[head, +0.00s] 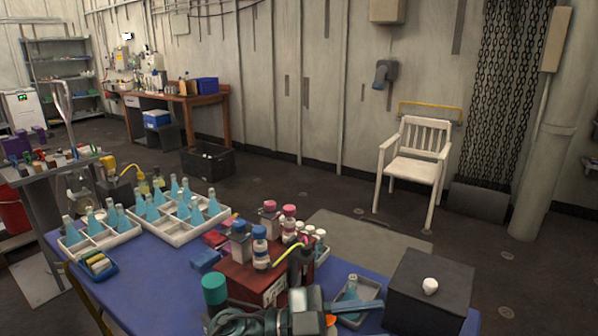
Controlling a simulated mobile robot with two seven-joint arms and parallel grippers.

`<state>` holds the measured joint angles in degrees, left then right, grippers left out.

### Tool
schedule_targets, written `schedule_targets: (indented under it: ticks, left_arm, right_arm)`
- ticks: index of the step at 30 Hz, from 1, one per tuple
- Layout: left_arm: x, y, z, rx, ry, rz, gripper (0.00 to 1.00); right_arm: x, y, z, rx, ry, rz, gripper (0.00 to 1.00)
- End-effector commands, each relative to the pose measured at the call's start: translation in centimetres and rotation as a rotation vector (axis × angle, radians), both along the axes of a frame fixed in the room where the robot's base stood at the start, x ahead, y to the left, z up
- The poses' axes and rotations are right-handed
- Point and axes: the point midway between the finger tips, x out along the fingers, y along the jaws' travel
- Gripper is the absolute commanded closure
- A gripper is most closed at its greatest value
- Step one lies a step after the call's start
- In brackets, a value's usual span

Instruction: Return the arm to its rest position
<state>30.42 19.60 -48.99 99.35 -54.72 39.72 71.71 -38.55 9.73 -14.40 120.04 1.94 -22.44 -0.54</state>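A grey and dark arm of mine (265,318) shows at the bottom centre, low over the front of the blue table. It seems to come in from the left, so I take it as my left arm. Its gripper end (350,307) points right, beside a small grey tray (370,309) with a blue flask. The picture's bottom edge cuts it off, and I cannot tell whether its fingers are open or shut. My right gripper is not in view.
The blue table (150,272) holds white divided trays (180,235) of blue flasks, a red box (245,283) with bottles, a teal-capped item (214,288) and a dark box (430,285) with a white lump on top. A white chair (415,165) stands behind on open floor.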

Motion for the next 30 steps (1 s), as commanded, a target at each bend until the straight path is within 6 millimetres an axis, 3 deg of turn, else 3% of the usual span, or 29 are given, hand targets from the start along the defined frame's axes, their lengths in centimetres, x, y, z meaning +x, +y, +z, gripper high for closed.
schedule_targets:
  ticks: [5,8,11,15,18,21,25,30]
  left_arm:
    - [2.4,4.0,-0.7,-0.249,0.178,0.385,0.7]
    - [3.6,7.6,-3.6,-0.28,0.297,0.63,0.7]
    - [3.5,11.6,-8.1,-0.232,0.435,0.863,0.7]
    - [0.4,17.1,-15.7,-0.056,0.646,1.128,0.7]
    - [-3.1,20.1,-20.2,0.094,0.774,1.235,0.7]
    - [-6.4,22.0,-23.2,0.216,0.869,1.285,0.7]
    - [-9.0,23.2,-25.1,0.31,0.934,1.306,0.7]
    - [-9.8,23.5,-25.7,0.338,0.952,1.307,0.7]
  right_arm:
    - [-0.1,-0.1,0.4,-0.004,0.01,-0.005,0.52]
    - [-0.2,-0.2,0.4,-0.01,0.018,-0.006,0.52]
    - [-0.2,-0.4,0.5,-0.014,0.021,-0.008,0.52]
    - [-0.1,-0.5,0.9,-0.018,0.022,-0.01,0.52]
    - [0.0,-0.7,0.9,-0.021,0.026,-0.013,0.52]
    - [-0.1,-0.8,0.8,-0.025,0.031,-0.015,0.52]
    - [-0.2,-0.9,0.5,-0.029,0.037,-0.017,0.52]
    - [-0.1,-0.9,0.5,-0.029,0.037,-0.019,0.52]
